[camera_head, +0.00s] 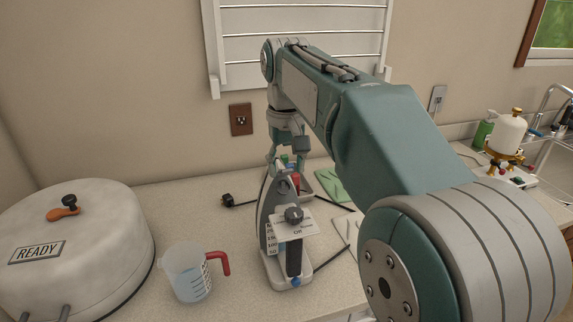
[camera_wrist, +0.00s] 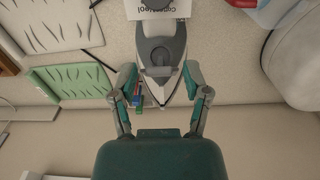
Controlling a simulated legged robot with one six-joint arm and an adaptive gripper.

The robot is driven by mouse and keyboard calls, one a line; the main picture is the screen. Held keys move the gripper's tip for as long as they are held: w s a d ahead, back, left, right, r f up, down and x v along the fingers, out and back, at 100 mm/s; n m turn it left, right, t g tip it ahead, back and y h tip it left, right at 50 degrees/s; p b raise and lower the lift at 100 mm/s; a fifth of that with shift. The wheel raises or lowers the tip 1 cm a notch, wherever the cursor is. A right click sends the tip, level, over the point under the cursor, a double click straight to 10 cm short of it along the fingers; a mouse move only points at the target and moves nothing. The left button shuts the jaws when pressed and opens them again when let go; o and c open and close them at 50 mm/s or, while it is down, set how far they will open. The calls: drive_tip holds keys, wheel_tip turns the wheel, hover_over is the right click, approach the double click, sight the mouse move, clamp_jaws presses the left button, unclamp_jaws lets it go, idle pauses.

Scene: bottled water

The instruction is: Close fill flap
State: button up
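A grey and white steam iron (camera_head: 268,230) stands upright on the counter with a dial and a printed tag on its front. In the wrist view the iron's grey and white nose (camera_wrist: 160,48) points toward me. I cannot clearly make out the fill flap or whether it is open. My gripper (camera_wrist: 160,76) is open, with one finger on each side of the iron's nose. In the head view my gripper (camera_head: 287,156) is right above the iron's top, partly hidden. I cannot tell whether the fingers touch it. Small red, green and blue pieces show beside the left finger in the wrist view.
A clear measuring jug (camera_head: 188,275) with a red handle stands left of the iron. A large white round appliance marked READY (camera_head: 110,215) is at far left. A black plug (camera_head: 228,200) lies on the counter.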

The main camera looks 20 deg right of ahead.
sight(284, 197)
clamp_jaws()
drive_tip(key=shift+s, duration=0.15)
drive_tip(key=t, duration=0.1)
drive_tip(key=s+f+t, duration=0.1)
drive_tip(key=t, duration=0.1)
drive_tip(key=shift+s+f, duration=0.15)
drive_tip(key=shift+s, duration=0.05)
drive_tip(key=t, duration=0.1)
drive_tip(key=f+t, duration=0.1)
drive_tip(key=t, duration=0.1)
drive_tip(key=shift+s+f, duration=0.15)
drive_tip(key=shift+s, duration=0.25)
drive_tip(key=f+t, duration=0.2)
drive_tip(key=t, duration=0.1)
drive_tip(key=shift+s, duration=0.2)
drive_tip(key=shift+f+t, duration=0.45)
drive_tip(key=shift+t, duration=0.4)
drive_tip(key=shift+f+t, duration=0.4)
drive_tip(key=shift+t, duration=0.45)
drive_tip(key=shift+f, duration=0.1)
